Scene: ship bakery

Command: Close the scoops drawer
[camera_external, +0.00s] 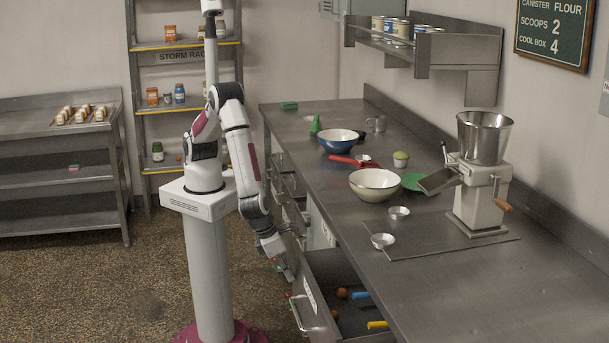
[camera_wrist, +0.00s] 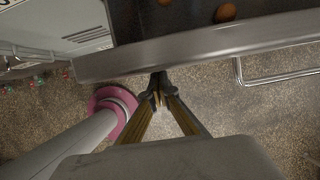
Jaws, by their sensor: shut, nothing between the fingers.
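An open drawer, which I take to be the scoops drawer, juts out from under the steel counter; its front panel (camera_external: 312,298) faces my base. A blue-handled tool (camera_external: 360,295), a yellow-handled tool (camera_external: 377,324) and brown round items lie in it. In the wrist view the drawer's front edge (camera_wrist: 210,52) crosses above my fingers, with the bar handle (camera_wrist: 280,78) to the right. My gripper (camera_external: 289,277) is shut and empty, pointing down just outside the drawer front near its far end. Its fingertips (camera_wrist: 159,88) look close to the panel; I cannot tell if they touch.
The counter (camera_external: 440,290) above holds a cream bowl (camera_external: 376,184), a blue bowl (camera_external: 341,141), small metal cups and a mill (camera_external: 482,180). Other drawers and handles line the counter front beyond. Open floor (camera_external: 130,290) lies to the left; a storage rack (camera_external: 187,45) stands behind.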

